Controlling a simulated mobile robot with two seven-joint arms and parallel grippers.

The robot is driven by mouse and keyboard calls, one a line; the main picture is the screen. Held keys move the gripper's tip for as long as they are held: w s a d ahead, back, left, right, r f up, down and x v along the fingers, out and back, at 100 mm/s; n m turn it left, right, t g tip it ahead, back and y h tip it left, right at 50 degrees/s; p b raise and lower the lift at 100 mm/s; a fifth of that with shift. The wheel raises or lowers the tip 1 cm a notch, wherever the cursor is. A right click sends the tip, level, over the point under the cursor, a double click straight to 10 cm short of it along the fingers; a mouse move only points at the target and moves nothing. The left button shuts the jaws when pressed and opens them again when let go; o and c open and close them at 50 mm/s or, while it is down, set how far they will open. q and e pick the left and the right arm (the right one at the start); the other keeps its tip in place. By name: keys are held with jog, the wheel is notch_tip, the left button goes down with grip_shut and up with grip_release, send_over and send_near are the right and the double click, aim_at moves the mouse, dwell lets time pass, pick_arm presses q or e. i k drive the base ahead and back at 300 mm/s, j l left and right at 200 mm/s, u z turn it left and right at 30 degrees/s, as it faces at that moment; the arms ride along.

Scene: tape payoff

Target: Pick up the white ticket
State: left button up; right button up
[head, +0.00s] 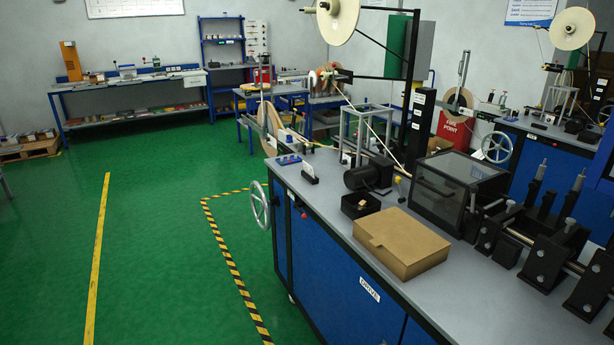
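A small white upright piece (308,168), possibly the white ticket, stands in a dark holder near the left end of the grey bench top (330,200). It is too small for me to make out any print on it. Neither of my grippers is in this view.
A closed cardboard box (401,243) lies near the bench's front edge, with a small black open bin (360,205) behind it. A blue rack (288,160) sits at the far corner. A handwheel (259,205) sticks out left. The green floor (165,225) at left is clear.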

aim_at(308, 169)
jog(key=i+j+z, duration=0.1)
jog(key=i+j, duration=0.2)
jog(key=i+j+z, duration=0.1)
jog(key=i+j, duration=0.2)
jog(key=i+j+z, duration=0.1)
jog(key=i+j, duration=0.2)
jog(key=i+j+z, duration=0.15)
jog(key=i+j, duration=0.15)
jog(key=i+j+z, duration=0.1)
jog(key=i+j, duration=0.15)
jog(key=j, duration=0.2)
jog(key=i+j+z, duration=0.1)
jog(key=i+j, duration=0.15)
jog(key=j, duration=0.15)
jog(key=i+j+z, duration=0.1)
jog(key=i+j, duration=0.15)
jog(key=j, duration=0.2)
jog(key=i+j+z, duration=0.1)
jog(key=j, duration=0.3)
jog(key=i, duration=0.1)
